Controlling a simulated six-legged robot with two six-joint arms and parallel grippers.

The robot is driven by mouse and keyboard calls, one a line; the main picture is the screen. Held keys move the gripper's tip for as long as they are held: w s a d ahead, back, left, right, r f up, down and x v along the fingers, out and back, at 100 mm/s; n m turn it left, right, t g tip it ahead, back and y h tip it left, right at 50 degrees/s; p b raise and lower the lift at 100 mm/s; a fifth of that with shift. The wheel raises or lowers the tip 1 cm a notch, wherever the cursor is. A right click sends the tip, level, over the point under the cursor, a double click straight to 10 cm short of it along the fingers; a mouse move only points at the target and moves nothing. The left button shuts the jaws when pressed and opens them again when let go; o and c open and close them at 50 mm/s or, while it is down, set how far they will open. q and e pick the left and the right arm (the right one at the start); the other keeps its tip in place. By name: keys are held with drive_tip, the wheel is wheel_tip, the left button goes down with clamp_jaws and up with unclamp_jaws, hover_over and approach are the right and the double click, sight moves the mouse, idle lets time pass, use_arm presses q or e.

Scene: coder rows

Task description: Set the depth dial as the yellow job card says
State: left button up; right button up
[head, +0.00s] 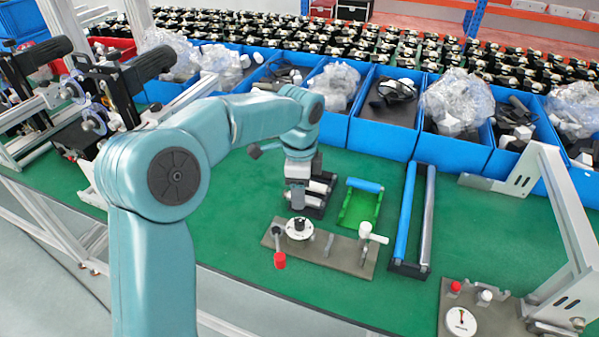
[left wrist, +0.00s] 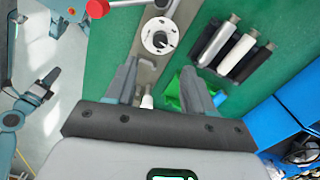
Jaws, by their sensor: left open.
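A round white dial (head: 299,228) with a dark centre sits on a grey-brown plate (head: 345,257) on the green bench. It also shows in the left wrist view (left wrist: 160,35), where its markings are too small to read. I cannot make out a yellow job card. My left gripper (head: 297,198) hangs over the bench, behind the dial in the head view. In the left wrist view its two fingers (left wrist: 160,78) are spread and empty, with the dial beyond the tips. My right gripper is not in view.
The plate also carries a red-knobbed lever (head: 279,260) and a white handle (head: 372,235). A green tray (head: 360,208) and a rack with blue and grey rollers (head: 408,268) stand nearby. A gauge (head: 461,321) sits front right. Blue bins (head: 382,137) line the back.

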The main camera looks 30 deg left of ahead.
use_arm(q)
wheel_tip(320, 180, up, 6)
drive_tip(key=shift+f, duration=0.2)
idle(0.4)
